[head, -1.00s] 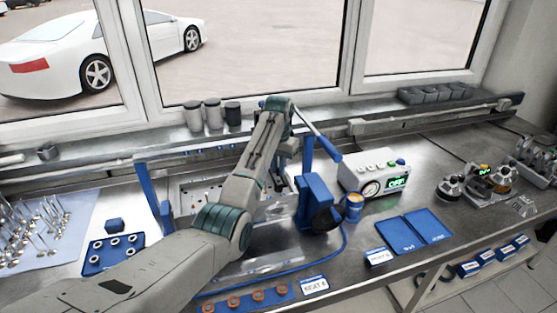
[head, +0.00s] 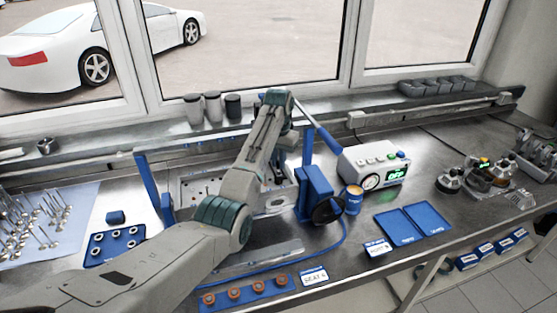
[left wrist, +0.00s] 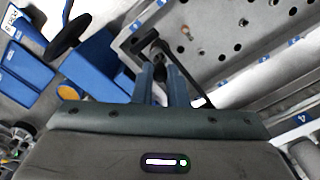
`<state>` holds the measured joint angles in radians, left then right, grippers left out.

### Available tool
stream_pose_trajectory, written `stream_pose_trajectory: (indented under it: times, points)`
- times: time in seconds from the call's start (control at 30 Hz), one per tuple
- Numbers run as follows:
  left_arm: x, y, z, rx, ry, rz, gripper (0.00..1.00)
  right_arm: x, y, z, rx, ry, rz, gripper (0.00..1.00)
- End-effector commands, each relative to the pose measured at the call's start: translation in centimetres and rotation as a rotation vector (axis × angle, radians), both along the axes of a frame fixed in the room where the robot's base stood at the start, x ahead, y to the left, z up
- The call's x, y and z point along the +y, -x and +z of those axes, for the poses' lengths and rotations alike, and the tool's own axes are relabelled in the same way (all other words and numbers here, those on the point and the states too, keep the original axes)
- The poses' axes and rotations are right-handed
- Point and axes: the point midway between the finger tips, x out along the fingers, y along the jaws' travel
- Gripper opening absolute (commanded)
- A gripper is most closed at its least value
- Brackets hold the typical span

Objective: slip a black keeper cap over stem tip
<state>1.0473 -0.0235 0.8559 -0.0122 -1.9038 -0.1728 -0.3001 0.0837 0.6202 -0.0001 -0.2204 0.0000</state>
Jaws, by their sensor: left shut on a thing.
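My left gripper (left wrist: 160,82) shows in the left wrist view with its two fingers close together, shut on a small dark piece (left wrist: 158,72), which looks like a black keeper cap. The fingers hide most of it. Just beyond the fingertips is a dark, bent lever-like part (left wrist: 146,42); I cannot tell whether the piece touches it. The grey metal cylinder head (left wrist: 215,50), with several dark holes, lies beyond. In the head view my left arm hides the gripper tips and part of the cylinder head (head: 196,188). I cannot pick out the stem tip.
A blue post (head: 314,190) with a black disc (head: 328,210) stands right of the cylinder head. Further right are a gauge box (head: 373,168) and blue trays (head: 428,219). A blue ring holder (head: 100,250) and several loose valves (head: 40,222) are at left.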

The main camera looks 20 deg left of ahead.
Motion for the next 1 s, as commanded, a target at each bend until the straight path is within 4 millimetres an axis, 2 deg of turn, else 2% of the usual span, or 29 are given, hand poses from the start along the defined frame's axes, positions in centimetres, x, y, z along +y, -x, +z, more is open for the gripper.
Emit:
stream_pose_trajectory:
  times: [1.0]
  points:
    - [0.0,0.0,-1.6,0.0,0.0,0.0,0.0,0.7,0.0,-0.1,-0.001,-0.007,-0.002,0.44]
